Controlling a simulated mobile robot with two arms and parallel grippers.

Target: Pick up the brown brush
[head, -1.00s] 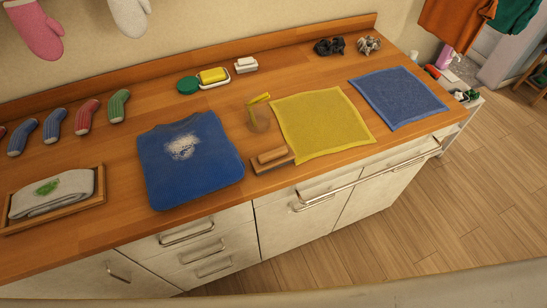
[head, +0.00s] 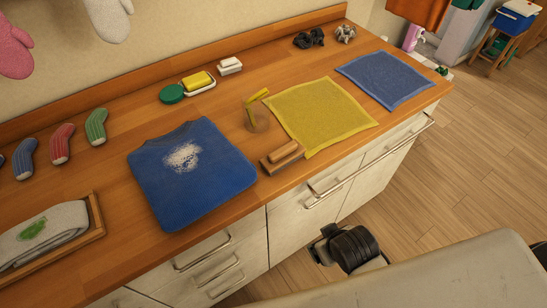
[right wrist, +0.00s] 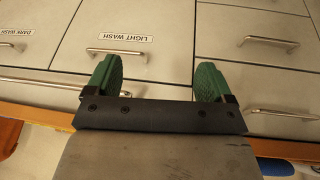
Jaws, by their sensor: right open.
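The brown brush (head: 283,155) lies on the wooden counter near its front edge, between the blue shirt (head: 205,190) and the yellow cloth (head: 320,115). In the right wrist view my right gripper (right wrist: 158,80) is open and empty, its two green fingers wide apart in front of white drawers with metal handles. The brush cannot be made out in that view. A dark part of my arm shows low in the head view, below the counter edge and apart from the brush. My left gripper is not in view.
A clear cup-like holder with a yellow handle (head: 258,113) stands just behind the brush. Drawer handles (head: 327,190) stick out below the front edge.

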